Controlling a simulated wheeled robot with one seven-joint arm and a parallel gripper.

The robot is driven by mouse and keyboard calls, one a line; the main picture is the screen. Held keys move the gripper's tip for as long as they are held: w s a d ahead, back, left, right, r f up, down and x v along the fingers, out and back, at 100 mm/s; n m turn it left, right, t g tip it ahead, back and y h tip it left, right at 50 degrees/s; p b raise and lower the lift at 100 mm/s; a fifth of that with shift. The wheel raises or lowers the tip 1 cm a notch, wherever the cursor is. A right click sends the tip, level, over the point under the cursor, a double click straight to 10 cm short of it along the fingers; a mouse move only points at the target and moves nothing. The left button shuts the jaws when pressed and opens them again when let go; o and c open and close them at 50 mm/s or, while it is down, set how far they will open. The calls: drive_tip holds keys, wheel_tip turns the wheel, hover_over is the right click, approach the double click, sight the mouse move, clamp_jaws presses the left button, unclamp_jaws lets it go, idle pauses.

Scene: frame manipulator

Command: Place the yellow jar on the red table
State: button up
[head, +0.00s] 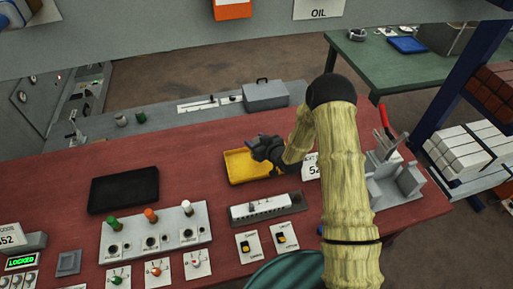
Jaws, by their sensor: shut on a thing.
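The red table (60,190) fills the middle of the head view. My gripper (258,148) is dark and small here, at the end of my arm, over or close to the yellow tray (240,167) on the table. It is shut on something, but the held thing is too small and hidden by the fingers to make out. I cannot pick out a yellow jar in this view. I cannot tell whether the gripper or what it holds touches the tray.
A black tray (124,189) lies left. A panel with coloured knobs (155,232) and switch plates line the front. A grey holder with tools (390,178) stands right. A grey toolbox (265,95) sits on the ledge behind. Bare red surface lies between the black and yellow trays.

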drive_tip(key=shift+f+p, duration=0.7)
drive_tip(key=shift+f, duration=1.35)
drive_tip(key=shift+f, duration=0.15)
drive_tip(key=o, duration=1.1)
drive_tip(key=shift+o, duration=0.2)
